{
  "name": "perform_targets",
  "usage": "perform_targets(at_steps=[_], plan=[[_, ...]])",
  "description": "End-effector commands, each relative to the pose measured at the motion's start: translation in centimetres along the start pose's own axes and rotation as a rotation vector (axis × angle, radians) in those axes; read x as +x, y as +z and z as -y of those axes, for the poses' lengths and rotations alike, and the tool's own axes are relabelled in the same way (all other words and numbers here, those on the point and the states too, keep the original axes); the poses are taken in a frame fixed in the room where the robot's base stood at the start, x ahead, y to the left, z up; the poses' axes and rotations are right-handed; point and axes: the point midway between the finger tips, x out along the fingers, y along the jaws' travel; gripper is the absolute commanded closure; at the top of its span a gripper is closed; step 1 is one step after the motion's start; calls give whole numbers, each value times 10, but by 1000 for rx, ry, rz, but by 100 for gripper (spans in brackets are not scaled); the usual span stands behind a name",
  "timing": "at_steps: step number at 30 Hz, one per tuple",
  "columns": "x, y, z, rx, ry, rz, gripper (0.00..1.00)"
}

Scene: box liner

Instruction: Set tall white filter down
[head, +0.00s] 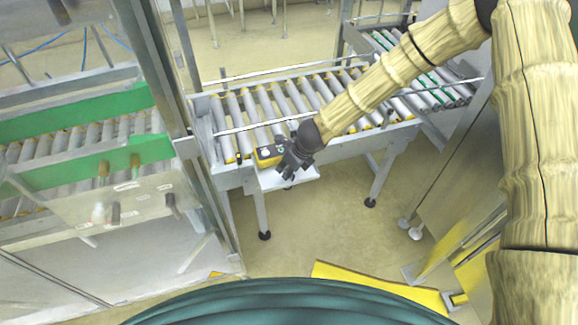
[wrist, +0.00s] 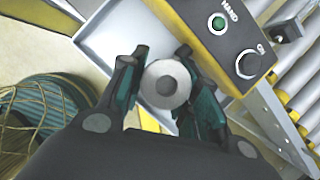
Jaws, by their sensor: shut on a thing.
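The white filter (wrist: 166,84) shows end-on in the wrist view as a round white-grey piece with a darker centre. My gripper (wrist: 163,95) is shut on it, one finger on each side. In the head view my gripper (head: 289,166) is at the end of my arm, over or beside a small white shelf (head: 290,177) on the conveyor's front side. The filter is hard to make out there. The shelf (wrist: 103,40) lies behind the filter in the wrist view. I cannot tell whether the filter touches it.
A yellow control box (wrist: 207,32) with a green button and a black knob is close by my gripper; it also shows in the head view (head: 268,154). The roller conveyor (head: 300,100) runs behind. A glass-panelled machine (head: 100,150) stands left. Open floor (head: 320,220) lies below.

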Motion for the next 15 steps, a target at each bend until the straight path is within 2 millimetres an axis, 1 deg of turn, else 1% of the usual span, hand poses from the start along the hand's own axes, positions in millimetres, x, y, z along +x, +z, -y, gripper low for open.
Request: perform_targets(at_steps=[11,12,15], plan=[[3,-2,0,0,0,0,92],[2,-1,0,0,0,0,63],[2,-1,0,0,0,0,47]])
